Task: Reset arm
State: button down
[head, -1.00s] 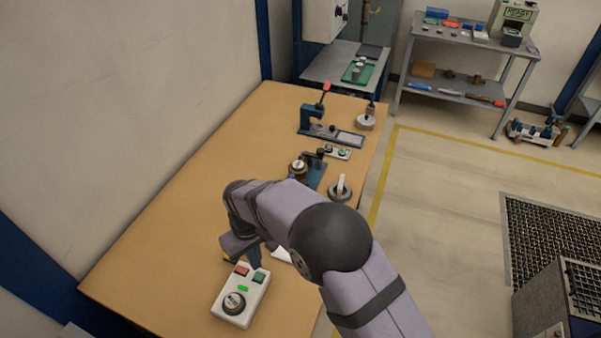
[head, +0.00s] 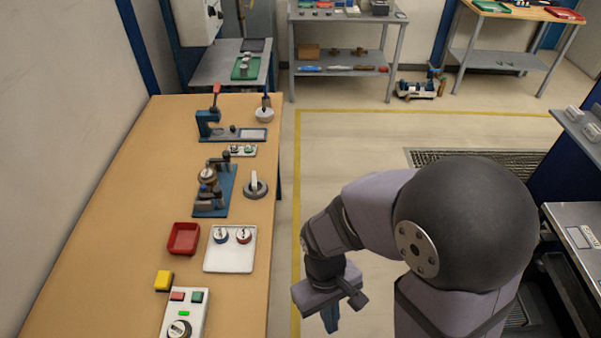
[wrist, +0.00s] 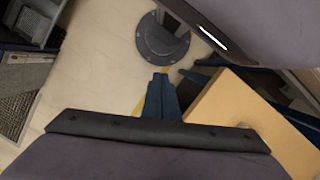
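My gripper (head: 331,318) hangs over the open floor to the right of the wooden bench (head: 120,200) in the head view, pointing down. It is clear of the bench edge and touches nothing. In the wrist view its blue fingers (wrist: 162,97) lie together with no gap showing, and nothing is held. My arm is bent at the right of the head view. The bench also shows in the wrist view (wrist: 240,115), at the right.
On the bench are a control box (head: 186,311), a yellow block (head: 164,280), a red tray (head: 184,238), a white plate with two small gauges (head: 230,258), a blue fixture (head: 222,190) and a lever press (head: 232,134). A grey shelf (head: 335,50) stands behind. The floor between is free.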

jog(key=w+d+r+m+t+y, duration=0.1)
jog(key=w+d+r+m+t, duration=0.1)
jog(key=w+d+r+m, duration=0.3)
jog(key=shift+d+r+t, duration=0.2)
jog(key=shift+d+t, duration=0.1)
jog(key=shift+d, duration=1.5)
